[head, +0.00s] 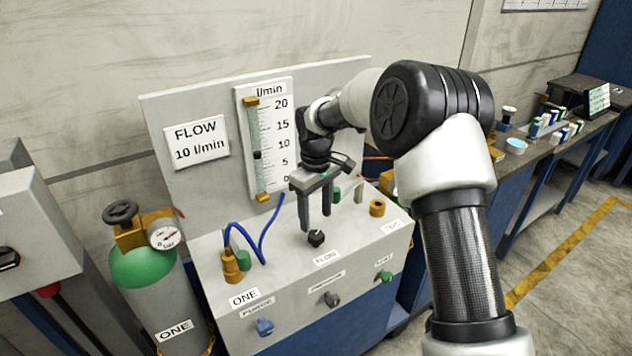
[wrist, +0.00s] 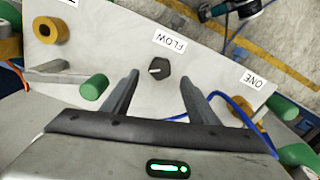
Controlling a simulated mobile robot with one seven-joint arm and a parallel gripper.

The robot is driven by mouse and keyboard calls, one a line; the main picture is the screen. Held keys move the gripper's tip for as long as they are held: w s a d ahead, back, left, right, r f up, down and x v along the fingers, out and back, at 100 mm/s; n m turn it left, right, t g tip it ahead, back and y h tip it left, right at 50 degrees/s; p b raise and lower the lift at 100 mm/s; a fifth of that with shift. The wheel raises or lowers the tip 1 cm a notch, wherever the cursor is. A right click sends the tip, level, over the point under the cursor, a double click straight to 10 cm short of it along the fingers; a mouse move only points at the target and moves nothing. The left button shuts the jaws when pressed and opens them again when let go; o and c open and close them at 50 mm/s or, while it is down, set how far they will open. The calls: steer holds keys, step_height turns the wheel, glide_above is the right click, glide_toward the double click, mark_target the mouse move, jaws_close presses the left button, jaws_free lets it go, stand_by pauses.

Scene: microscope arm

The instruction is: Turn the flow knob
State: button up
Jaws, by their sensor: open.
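The flow knob (head: 316,238) is a small black knob on the sloped grey top of the bench panel, just behind the FLOW label (head: 326,258). In the wrist view the knob (wrist: 159,68) shows a pale pointer line and lies beyond the fingertips, roughly midway between them. My gripper (head: 316,222) points down over the knob with its two fingers apart. It also shows in the wrist view (wrist: 160,82), open and empty. I cannot tell the exact height of the fingertips above the panel. A flowmeter tube (head: 257,150) with an l/min scale stands on the back board beside a "FLOW 10 l/min" sign (head: 197,140).
A brass fitting (head: 232,266) with a blue hose is left of the knob, and a brass ring (head: 377,207) is right. Purge (head: 265,326), grey (head: 332,299) and green (head: 386,276) knobs line the front face. A green-topped gas cylinder (head: 150,270) stands left.

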step_height(320, 180, up, 12)
stand_by(0.3)
steer(key=shift+p, duration=0.3)
step_height(320, 180, up, 6)
steer(key=r+m+t, duration=0.1)
glide_above(316, 234)
steer(key=s+d, duration=0.3)
steer(key=s+d+r+m+t+p, duration=0.25)
steer(key=s+d+r, duration=0.4)
steer(key=s, duration=0.35)
steer(key=s+d+m+t+p, duration=0.1)
steer(key=s+d+m, duration=0.2)
steer(key=s, duration=0.6)
steer(key=s+d+m+t+p, duration=0.1)
steer(key=s+d+m, duration=0.2)
steer(key=s, duration=0.6)
steer(key=shift+s+d+r, duration=0.15)
steer(key=shift+s+d, duration=0.15)
steer(key=shift+d, duration=0.45)
